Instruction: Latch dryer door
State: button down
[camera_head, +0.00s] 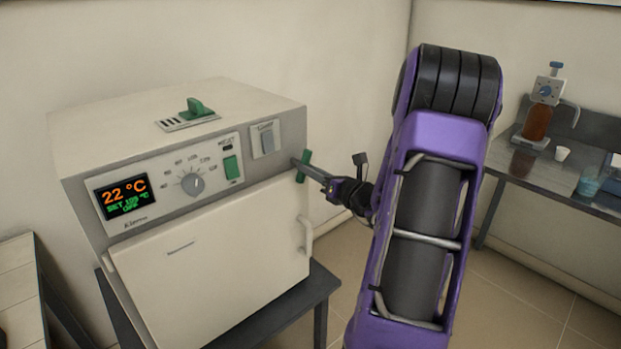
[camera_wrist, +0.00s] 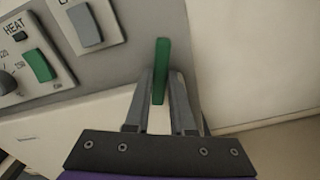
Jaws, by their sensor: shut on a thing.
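The dryer (camera_head: 190,215) is a pale box on a dark stand, with its white door (camera_head: 205,265) closed or nearly closed against the front. A green latch handle (camera_head: 304,165) stands upright at the right front edge, above the door's top right corner. My gripper (camera_head: 318,174) reaches it from the right and is shut on it. In the wrist view the green latch (camera_wrist: 160,72) rises between the two grey fingers (camera_wrist: 160,105), which hold its lower part. Whether the latch is engaged with the door cannot be told.
A white door handle (camera_head: 307,236) sits below the latch. The control panel has a display (camera_head: 124,196), a knob (camera_head: 192,184) and a green switch (camera_head: 232,167). A green lever (camera_head: 196,108) is on top. A side table (camera_head: 545,170) with a dispenser stands at right.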

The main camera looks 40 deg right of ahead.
jog(key=shift+f+n+b, duration=0.1)
jog(key=shift+n+b, duration=1.65)
jog(key=shift+n, duration=0.25)
jog(key=c, duration=0.8)
grip_release()
jog(key=shift+o, duration=0.2)
jog(key=shift+s, duration=0.1)
jog(key=s+d, duration=0.1)
jog(key=s, duration=1.6)
jog(key=shift+d+p, duration=0.2)
jog(key=shift+p, duration=0.1)
jog(key=shift+s, duration=0.1)
